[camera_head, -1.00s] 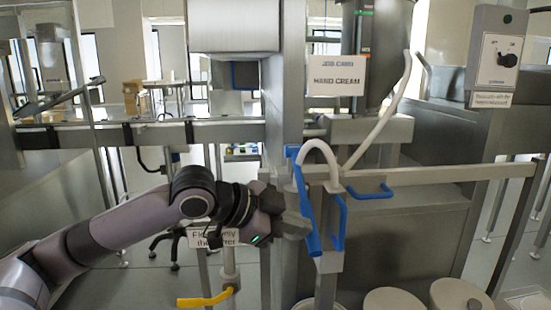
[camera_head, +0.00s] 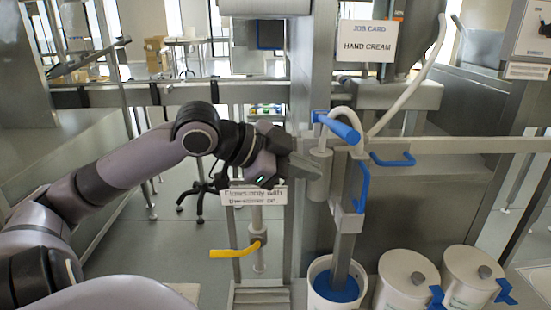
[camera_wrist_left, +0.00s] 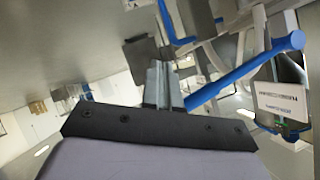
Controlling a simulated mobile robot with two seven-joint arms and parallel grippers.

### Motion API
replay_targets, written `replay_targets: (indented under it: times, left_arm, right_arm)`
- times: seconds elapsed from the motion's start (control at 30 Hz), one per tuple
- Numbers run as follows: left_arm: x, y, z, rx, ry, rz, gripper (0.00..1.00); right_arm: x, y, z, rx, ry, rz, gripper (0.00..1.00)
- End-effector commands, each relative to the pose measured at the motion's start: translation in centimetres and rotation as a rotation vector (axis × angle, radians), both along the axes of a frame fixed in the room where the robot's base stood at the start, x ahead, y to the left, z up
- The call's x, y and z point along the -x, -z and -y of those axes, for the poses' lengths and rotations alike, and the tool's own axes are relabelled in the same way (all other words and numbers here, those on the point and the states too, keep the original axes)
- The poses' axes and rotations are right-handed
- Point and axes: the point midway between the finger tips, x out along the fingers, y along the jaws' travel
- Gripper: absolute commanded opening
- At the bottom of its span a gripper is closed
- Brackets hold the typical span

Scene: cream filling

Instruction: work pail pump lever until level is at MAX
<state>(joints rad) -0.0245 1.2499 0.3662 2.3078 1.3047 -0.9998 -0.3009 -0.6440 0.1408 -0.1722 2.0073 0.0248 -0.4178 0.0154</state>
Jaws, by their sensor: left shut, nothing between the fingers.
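The blue pump lever (camera_head: 338,127) sits at the top of the grey pump column (camera_head: 344,222), its round end toward the camera and to the right. The column stands in an open white pail (camera_head: 314,268) with blue matter inside; no MAX mark can be read. My left gripper (camera_head: 305,166) is shut and empty, beside the pump head, left of and below the lever. In the left wrist view the shut fingers (camera_wrist_left: 164,86) are close beside the lever (camera_wrist_left: 245,72); I cannot tell whether they touch. My right gripper is not in view.
Two lidded white pails (camera_head: 404,284) (camera_head: 470,274) stand right of the open pail. A blue handle (camera_head: 362,188) is fixed on the column. A yellow lever (camera_head: 236,251) is at lower left. A pale hose (camera_head: 412,82) and a horizontal rail (camera_head: 455,146) are behind and to the right.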

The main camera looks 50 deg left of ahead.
Motion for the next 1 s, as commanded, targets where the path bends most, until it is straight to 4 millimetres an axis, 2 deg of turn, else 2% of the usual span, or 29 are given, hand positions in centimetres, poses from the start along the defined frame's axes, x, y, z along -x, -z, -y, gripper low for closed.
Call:
replay_targets:
  times: [0.53,1.0]
  left_arm:
    - [4.1,-2.7,-2.0,-0.001,-0.001,0.002,0.00]
    - [4.7,-3.1,-2.3,-0.002,0.000,0.001,0.00]
  right_arm:
    - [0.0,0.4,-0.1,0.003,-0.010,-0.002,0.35]
    - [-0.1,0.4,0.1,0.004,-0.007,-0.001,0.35]
